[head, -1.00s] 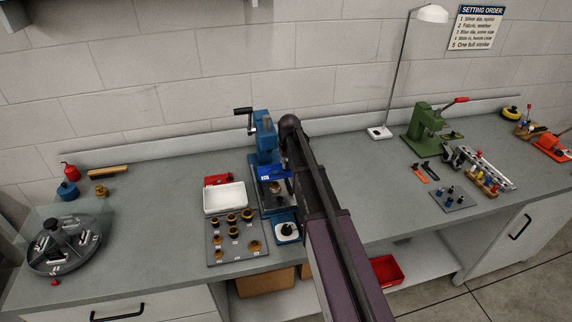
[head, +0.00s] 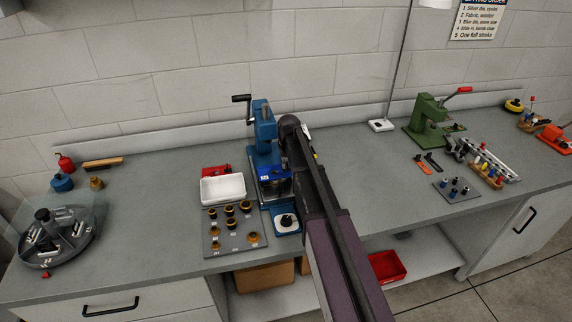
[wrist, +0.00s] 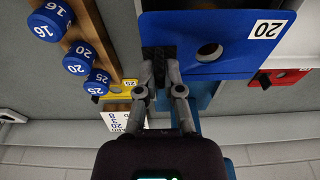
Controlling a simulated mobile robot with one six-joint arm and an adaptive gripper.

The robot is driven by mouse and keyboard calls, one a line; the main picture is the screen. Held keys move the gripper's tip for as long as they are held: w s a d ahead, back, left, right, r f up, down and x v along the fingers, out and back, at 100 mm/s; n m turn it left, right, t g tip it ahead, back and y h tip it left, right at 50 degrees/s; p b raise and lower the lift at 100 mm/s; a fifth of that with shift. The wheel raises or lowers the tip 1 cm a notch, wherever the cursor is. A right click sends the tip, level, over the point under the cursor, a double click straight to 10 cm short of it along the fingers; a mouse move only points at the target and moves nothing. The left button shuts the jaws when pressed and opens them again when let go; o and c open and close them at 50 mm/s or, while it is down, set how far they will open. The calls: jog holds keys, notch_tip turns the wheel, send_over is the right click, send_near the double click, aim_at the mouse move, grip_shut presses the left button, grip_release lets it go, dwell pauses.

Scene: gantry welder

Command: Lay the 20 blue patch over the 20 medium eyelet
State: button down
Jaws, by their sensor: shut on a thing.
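The blue patch (wrist: 190,28), with a white "20" label and a round hole, spans the upper right of the wrist view. My gripper (wrist: 158,62) is shut on its left edge. In the head view the blue patch (head: 265,178) is at the blue press (head: 265,135), low over its front. The 20 medium eyelet cannot be made out there now; the patch covers that spot. Something greyish shows through the patch's hole, too unclear to name. Whether the patch touches what is below it cannot be told.
A grey board (head: 233,240) with several brass parts and a white tray (head: 222,188) stand left of the press. Blue numbered dies (wrist: 78,63) on a wooden rack, a yellow patch (wrist: 120,91) and a red patch (wrist: 290,76) show in the wrist view.

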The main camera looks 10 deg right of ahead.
jog(key=shift+f+b, duration=1)
dwell(0.9)
jog(key=c, duration=0.7)
grip_release()
jog(key=shift+r, duration=0.25)
